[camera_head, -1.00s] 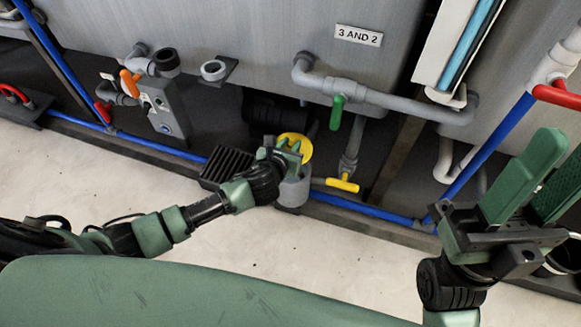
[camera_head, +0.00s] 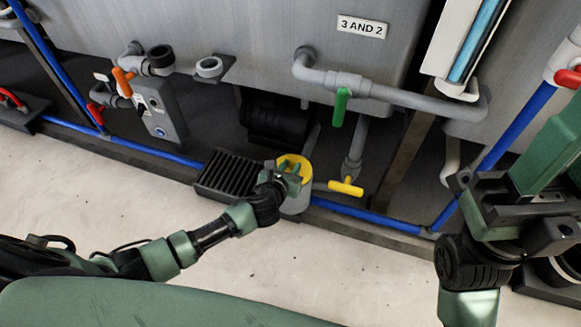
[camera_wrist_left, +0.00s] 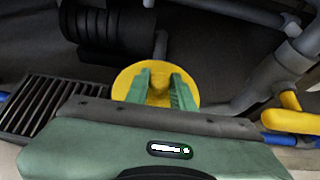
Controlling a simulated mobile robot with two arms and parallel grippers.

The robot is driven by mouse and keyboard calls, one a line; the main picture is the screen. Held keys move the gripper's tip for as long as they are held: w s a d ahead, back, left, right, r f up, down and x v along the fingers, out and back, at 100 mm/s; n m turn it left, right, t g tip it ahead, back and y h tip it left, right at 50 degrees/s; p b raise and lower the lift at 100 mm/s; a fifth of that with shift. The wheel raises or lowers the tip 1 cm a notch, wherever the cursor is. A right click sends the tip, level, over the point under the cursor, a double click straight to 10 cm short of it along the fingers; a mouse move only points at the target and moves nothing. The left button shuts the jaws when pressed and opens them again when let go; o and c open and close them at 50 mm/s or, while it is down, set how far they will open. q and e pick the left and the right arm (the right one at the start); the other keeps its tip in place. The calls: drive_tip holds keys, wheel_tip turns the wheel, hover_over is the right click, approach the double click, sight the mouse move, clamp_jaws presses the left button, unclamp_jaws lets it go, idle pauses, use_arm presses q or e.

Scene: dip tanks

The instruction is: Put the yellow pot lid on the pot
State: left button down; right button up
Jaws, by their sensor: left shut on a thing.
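The yellow pot lid (camera_head: 293,163) is a round disc at the top of the grey pot (camera_head: 297,199), in the middle of the head view. My left gripper (camera_head: 291,170) is shut on the lid from above. In the left wrist view the lid (camera_wrist_left: 133,82) spreads out around the two green fingertips (camera_wrist_left: 160,88), with its knob between them. The lid hides the pot's opening, so I cannot tell whether it is fully seated. My right gripper (camera_head: 530,190) is at the right of the head view, far from the pot; its fingers are partly cut off.
A black ribbed grate (camera_head: 228,174) stands just left of the pot. A yellow-handled valve (camera_head: 346,187) is close on its right, and a green-handled valve (camera_head: 341,106) hangs above. A blue pipe (camera_head: 370,213) runs along the floor edge. The pale floor in front is clear.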

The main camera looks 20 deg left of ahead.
use_arm(q)
drive_tip(key=c, duration=1.2)
unclamp_jaws()
drive_tip(key=shift+f, duration=0.1)
